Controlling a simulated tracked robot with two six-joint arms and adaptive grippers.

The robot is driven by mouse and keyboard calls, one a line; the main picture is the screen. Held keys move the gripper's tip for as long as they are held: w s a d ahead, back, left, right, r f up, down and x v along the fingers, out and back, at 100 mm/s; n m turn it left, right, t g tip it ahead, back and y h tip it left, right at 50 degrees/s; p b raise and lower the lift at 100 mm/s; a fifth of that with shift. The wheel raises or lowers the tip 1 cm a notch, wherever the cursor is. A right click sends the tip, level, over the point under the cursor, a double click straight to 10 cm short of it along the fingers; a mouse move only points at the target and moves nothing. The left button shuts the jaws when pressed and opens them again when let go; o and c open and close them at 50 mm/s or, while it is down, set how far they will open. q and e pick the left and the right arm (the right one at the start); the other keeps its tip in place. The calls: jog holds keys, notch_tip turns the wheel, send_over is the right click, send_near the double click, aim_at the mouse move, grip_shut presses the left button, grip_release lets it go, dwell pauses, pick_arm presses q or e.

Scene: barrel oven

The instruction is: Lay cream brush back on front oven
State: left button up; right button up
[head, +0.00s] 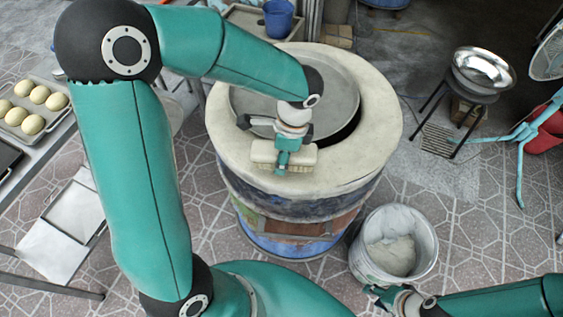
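The cream brush (264,153) is a pale block at the front part of the oven's cream rim. The front oven (378,115) is a barrel with a thick cream top and a round grey lid partly over its opening. My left gripper (284,152) comes down from above, right at the brush, and its parts cover the brush's middle. Whether its fingers close on the brush is unclear, as is whether the brush touches the rim. My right gripper (376,297) is low at the right, beside the white bucket, its fingers apart and empty.
A white bucket (425,245) with pale contents stands on the tiled floor right of the oven. A steel bowl (483,68) rests on a black stand at the upper right. A tray of buns (32,108) is at the left. A blue cup (278,18) is behind the oven.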

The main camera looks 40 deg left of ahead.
pick_arm(q)
jog(key=shift+f, duration=1.85)
jog(key=shift+f, duration=0.1)
jog(key=o, duration=1.1)
jog(key=r, duration=0.4)
jog(key=d+r, duration=0.1)
jog(key=r, duration=0.3)
jog(key=w+r, duration=0.1)
jog(key=r, duration=0.3)
jog(key=shift+d, duration=0.3)
